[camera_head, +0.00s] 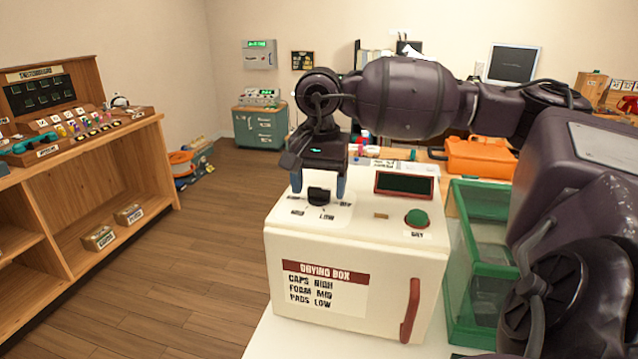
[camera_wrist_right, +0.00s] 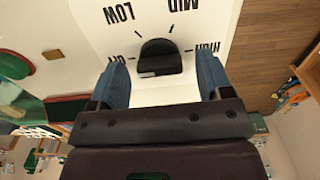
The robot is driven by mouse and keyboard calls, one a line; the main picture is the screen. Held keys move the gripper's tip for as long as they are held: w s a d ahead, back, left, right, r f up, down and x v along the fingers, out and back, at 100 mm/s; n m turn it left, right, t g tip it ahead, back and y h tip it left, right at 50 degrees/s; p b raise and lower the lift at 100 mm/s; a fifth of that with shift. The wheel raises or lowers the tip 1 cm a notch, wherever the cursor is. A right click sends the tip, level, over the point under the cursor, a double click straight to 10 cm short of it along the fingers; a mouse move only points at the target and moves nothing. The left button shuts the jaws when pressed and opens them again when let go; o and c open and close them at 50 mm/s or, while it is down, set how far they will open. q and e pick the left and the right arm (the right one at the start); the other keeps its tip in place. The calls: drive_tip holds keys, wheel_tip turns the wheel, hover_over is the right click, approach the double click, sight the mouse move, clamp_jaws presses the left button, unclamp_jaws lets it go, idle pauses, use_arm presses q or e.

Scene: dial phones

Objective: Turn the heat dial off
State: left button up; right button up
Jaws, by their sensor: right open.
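The heat dial (camera_head: 319,195) is a small black knob on the sloped white top of the drying box (camera_head: 385,262). In the right wrist view the dial (camera_wrist_right: 158,58) sits among the printed labels LOW, MID and HIGH, with another label partly hidden beside the left finger. I cannot tell for sure which label it points to. My right gripper (camera_head: 318,186) points down over the dial, open, with one blue finger on each side. In the right wrist view the right gripper's (camera_wrist_right: 162,80) fingers stand apart from the knob. My left gripper is not in view.
A dark display (camera_head: 404,184) and a green button (camera_head: 417,217) are on the box top, right of the dial. A red handle (camera_head: 410,310) is on the box front. A green bin (camera_head: 475,300) stands close at the right. Open floor lies left of the box.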

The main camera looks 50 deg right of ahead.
sight(319, 188)
wheel_tip(319, 188, up, 11)
idle(0.7)
drive_tip(key=shift+f, duration=0.1)
